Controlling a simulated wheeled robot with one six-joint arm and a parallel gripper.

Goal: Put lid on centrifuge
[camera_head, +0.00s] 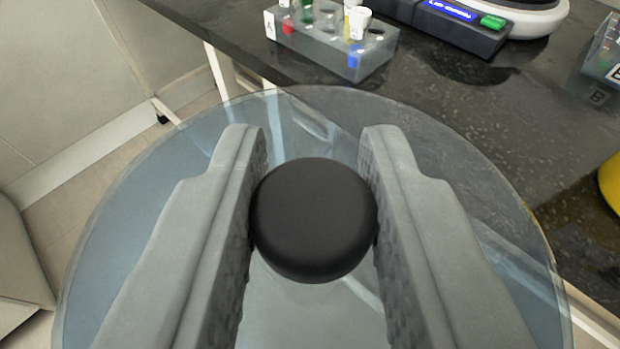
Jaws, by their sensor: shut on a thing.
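A large round, see-through bluish lid (125,225) fills the lower middle of the view. A black round knob (313,218) stands at its centre. My gripper (312,150) is shut on this knob, one grey finger on each side. The lid appears held up in front of the dark worktop, partly over the floor. The centrifuge (490,18) is at the top right on the worktop, with a blue-lit display and a green button. Only its front part shows; its upper part is cut off by the picture's edge.
A tube rack (325,52) with coloured caps, marked A, stands at the back edge of the lid in view. Another rack (604,58), marked B, is at the right edge. A yellow object (611,182) is cut off at right. The dark worktop (470,110) between them is clear.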

